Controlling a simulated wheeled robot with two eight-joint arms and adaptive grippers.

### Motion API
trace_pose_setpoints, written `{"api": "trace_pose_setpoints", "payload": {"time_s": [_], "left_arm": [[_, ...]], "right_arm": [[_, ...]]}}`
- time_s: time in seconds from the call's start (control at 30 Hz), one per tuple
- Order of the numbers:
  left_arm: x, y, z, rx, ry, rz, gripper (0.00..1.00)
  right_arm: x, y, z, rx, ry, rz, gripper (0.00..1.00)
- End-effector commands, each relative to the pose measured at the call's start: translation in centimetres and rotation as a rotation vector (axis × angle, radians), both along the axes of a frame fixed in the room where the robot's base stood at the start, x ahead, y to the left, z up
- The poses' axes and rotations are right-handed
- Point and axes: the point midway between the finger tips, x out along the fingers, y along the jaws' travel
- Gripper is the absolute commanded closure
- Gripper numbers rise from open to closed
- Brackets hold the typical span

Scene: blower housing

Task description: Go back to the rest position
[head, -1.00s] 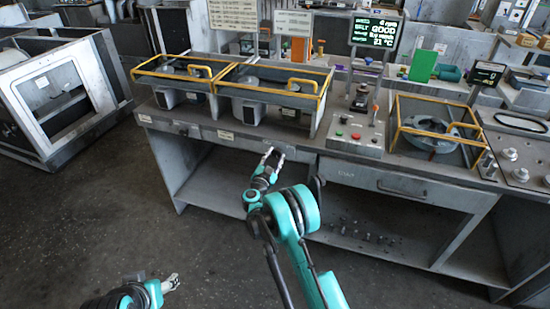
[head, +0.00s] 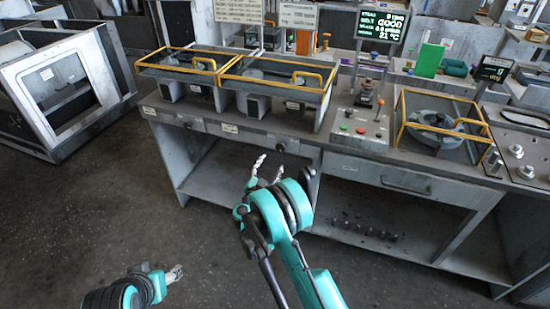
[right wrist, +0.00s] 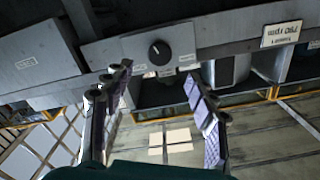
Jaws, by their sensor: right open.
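My right gripper (head: 268,168) is in front of the workbench, below the level of its top. Its two fingers are spread and empty, and they also show apart in the right wrist view (right wrist: 158,85). My left gripper (head: 173,273) is low at the bottom left of the head view, over the floor and away from the bench. It is small there, and I cannot tell whether its fingers are apart. The workbench (head: 245,136) stands beyond both grippers. In the right wrist view, a panel with a black knob (right wrist: 159,52) lies beyond the fingers.
Two yellow-framed boxes (head: 232,72) stand on the bench, with a button panel (head: 360,128) and a yellow-framed round housing (head: 437,128) to their right. The bench has open lower shelves (head: 375,222). A grey cabinet (head: 62,85) stands at left. The floor (head: 110,210) in front is clear.

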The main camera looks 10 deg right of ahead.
Motion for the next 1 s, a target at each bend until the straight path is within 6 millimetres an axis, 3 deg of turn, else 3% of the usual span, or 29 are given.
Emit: {"api": "trace_pose_setpoints", "payload": {"time_s": [0.2,0.73,0.87,1.0], "left_arm": [[0.0,0.0,0.0,0.000,0.000,0.000,0.43],[0.0,0.0,0.0,0.000,0.000,0.000,0.43],[0.0,0.0,0.0,0.000,0.000,0.000,0.43],[0.0,0.0,0.0,0.000,0.000,0.000,0.43]], "right_arm": [[-1.6,1.1,0.0,0.000,0.000,0.000,0.43],[-1.7,1.2,0.4,-0.002,-0.005,0.006,0.43],[-1.0,1.7,4.1,-0.024,-0.041,0.064,0.43],[-0.3,3.6,12.2,-0.079,-0.104,0.223,0.43]]}}
